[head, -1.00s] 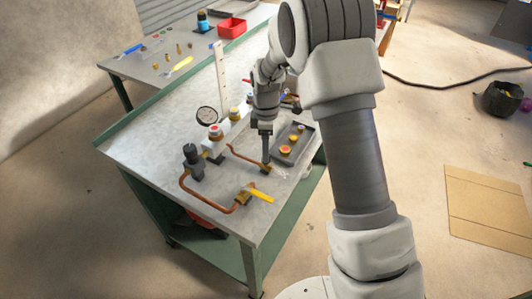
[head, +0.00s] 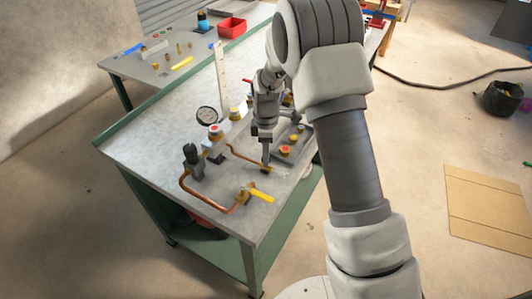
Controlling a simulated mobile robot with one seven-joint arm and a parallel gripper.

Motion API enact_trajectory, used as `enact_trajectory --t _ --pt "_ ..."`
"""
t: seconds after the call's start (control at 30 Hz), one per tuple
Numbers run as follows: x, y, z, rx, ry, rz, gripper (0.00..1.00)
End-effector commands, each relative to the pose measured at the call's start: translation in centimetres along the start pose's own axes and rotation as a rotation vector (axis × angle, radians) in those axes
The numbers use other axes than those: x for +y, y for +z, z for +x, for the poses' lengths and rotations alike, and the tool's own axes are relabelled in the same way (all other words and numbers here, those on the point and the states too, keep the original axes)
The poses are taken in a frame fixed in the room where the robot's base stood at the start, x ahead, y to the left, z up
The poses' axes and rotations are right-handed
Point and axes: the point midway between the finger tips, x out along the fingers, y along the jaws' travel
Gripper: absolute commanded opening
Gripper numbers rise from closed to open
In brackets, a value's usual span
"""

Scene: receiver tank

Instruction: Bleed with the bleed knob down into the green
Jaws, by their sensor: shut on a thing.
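My gripper (head: 266,160) points down at the bench, at the brass fitting (head: 265,169) on the right end of the copper pipe (head: 243,157). It is shut on a small part there, which I take to be the bleed knob; the fingers hide most of it.
A dark regulator (head: 193,160) and a yellow-handled valve (head: 257,195) sit on the near pipework. A white upright strip (head: 220,72) stands behind.

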Motion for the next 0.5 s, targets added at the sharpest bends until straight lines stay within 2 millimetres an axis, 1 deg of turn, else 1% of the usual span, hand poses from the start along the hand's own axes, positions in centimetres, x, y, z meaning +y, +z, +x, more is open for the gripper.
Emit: enact_trajectory --t 0.27,0.5 --pt "0.01 -0.01 -0.01 0.001 0.000 0.020 0.00" --pt "0.01 0.02 0.07 0.006 0.000 0.126 0.00"
